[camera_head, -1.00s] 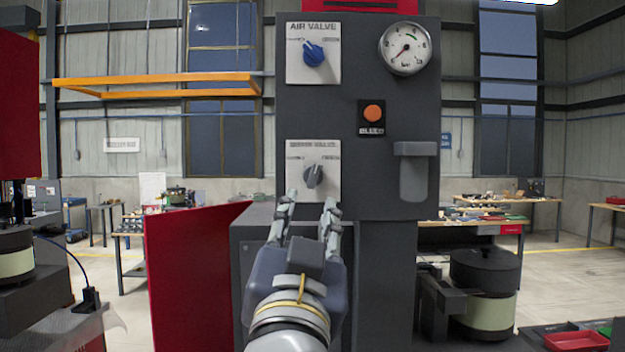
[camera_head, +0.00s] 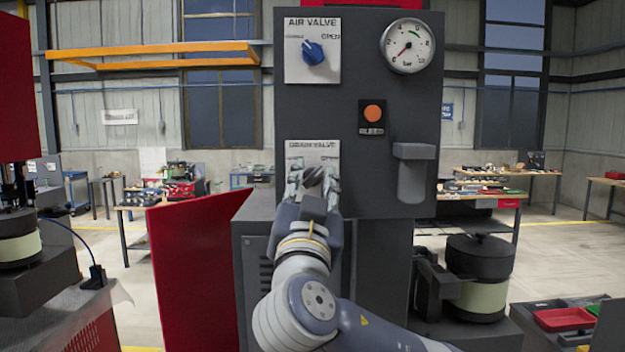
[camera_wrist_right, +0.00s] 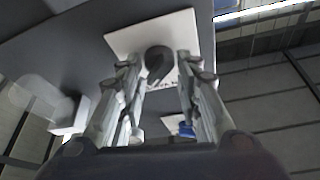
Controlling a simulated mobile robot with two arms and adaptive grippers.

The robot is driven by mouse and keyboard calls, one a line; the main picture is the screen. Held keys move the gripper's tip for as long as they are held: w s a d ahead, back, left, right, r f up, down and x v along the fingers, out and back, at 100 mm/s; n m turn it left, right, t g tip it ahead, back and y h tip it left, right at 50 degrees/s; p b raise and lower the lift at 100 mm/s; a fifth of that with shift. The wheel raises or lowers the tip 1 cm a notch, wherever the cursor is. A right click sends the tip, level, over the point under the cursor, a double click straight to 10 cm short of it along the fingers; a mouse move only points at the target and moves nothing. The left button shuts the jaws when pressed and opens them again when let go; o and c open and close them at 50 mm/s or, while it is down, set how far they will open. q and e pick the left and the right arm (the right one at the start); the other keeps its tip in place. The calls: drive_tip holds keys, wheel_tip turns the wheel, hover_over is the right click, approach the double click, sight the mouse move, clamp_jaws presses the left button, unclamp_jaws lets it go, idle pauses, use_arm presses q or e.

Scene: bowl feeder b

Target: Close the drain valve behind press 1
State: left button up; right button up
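The drain valve has a pale plate (camera_head: 312,150) low on the dark press panel, lettered "DRAIN VALVE", with part of a label at its right. Its grey knob (camera_head: 313,177) is largely hidden by my right gripper (camera_head: 314,190) in the head view. In the right wrist view the knob (camera_wrist_right: 158,62) sits between the two spread fingers of the right gripper (camera_wrist_right: 160,75), with gaps on both sides. The fingers are open and I see no clear contact. The knob's exact setting is hard to read. My left gripper is not in view.
Above is the air valve with a blue knob (camera_head: 313,52). Right of it are a pressure gauge (camera_head: 407,46) and an orange button (camera_head: 373,113). A grey holder (camera_head: 412,172) juts out right of the drain valve. A red panel (camera_head: 195,270) stands at the left.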

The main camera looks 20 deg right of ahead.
clamp_jaws()
drive_tip(key=shift+s+r, duration=0.2)
idle(0.3)
